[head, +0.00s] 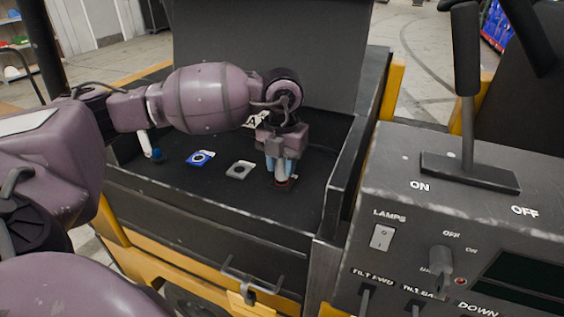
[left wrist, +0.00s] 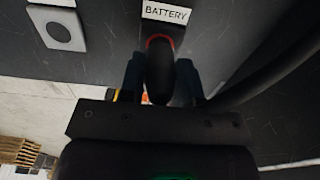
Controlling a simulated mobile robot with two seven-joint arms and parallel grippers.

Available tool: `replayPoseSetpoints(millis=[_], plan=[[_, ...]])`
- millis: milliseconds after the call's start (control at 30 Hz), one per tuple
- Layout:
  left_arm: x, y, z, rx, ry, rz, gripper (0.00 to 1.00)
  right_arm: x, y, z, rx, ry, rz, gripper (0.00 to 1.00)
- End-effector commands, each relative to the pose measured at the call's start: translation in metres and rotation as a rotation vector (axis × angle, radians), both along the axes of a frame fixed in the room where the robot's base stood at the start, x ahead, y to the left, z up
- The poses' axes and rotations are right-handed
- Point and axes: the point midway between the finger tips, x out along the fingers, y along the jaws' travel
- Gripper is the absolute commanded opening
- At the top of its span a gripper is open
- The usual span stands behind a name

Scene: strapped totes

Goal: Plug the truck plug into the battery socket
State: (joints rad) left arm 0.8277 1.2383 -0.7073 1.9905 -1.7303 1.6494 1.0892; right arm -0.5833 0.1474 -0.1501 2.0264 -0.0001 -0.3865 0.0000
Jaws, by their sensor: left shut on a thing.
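My left gripper (head: 281,160) points down into the dark compartment of the truck. It is shut on the truck plug (head: 281,174), a grey, rounded body between the fingers. In the left wrist view the plug (left wrist: 160,72) looks dark and sits between the two fingertips (left wrist: 160,80). Its far end meets the red-ringed battery socket (left wrist: 160,40), under a white BATTERY label (left wrist: 166,13). In the head view the socket (head: 287,184) shows as a dark, reddish block under the plug. How deep the plug sits is hidden. My right gripper is out of view.
A blue socket plate (head: 200,159) and a grey one (head: 240,170) lie to the left on the compartment floor. The raised dark lid (head: 270,60) stands behind. A control panel (head: 450,220) with switches and a lever is on the right. A thick dark cable (left wrist: 275,75) runs beside the gripper.

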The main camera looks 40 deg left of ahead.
Motion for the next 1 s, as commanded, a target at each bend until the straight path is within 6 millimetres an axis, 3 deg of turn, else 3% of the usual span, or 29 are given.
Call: replayPoseSetpoints(millis=[633,667,700,833,1000], plan=[[-0.0001,0.0,-0.0111,0.0,0.0,0.0,0.0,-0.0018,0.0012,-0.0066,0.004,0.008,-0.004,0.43],[-0.0001,0.0,-0.0107,0.0,0.0,0.0,0.34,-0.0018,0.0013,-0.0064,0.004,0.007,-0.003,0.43],[-0.0001,0.0,-0.0104,0.0,0.0,0.0,0.4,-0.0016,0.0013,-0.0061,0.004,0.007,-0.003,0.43],[-0.0001,0.0,-0.0103,0.0,0.0,0.0,0.6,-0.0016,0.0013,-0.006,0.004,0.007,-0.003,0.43],[0.0,0.0001,-0.0103,0.0,0.0,0.0,0.6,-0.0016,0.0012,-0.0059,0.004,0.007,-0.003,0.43]])
